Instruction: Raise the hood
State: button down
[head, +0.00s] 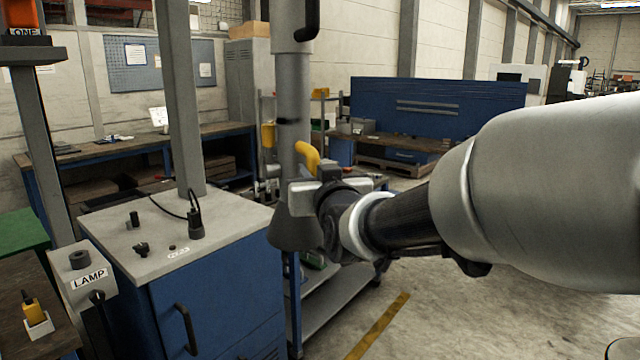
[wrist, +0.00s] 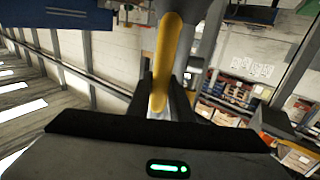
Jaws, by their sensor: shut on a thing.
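The hood (head: 287,234) is a grey cone at the lower end of a vertical grey pipe (head: 291,90), near the middle of the head view. It hangs beside the blue cabinet. A yellow handle (head: 307,155) sticks out from the pipe above the cone. My gripper (head: 308,190) is at the handle, and its body hides the handle's lower part and part of the hood. In the wrist view the yellow handle (wrist: 168,50) runs down between the two dark fingers of my gripper (wrist: 162,92), which is shut on it.
A blue cabinet (head: 220,300) with a grey top stands at the left, with a black cable and small knobs on it. A box marked LAMP (head: 85,275) is at the lower left. A low trolley shelf (head: 340,295) stands behind the hood.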

notch_tip(320, 180, up, 13)
jog(key=p, duration=0.3)
jog(key=shift+f, duration=0.1)
jog(key=c, duration=1.8)
grip_release()
jog(key=shift+o, duration=1.1)
jog(key=shift+f, duration=0.15)
jog(key=shift+s+d, duration=0.15)
jog(key=shift+s, duration=0.4)
jog(key=b+v, duration=0.1)
jog(key=v, duration=1.5)
jog(key=shift+b, duration=0.35)
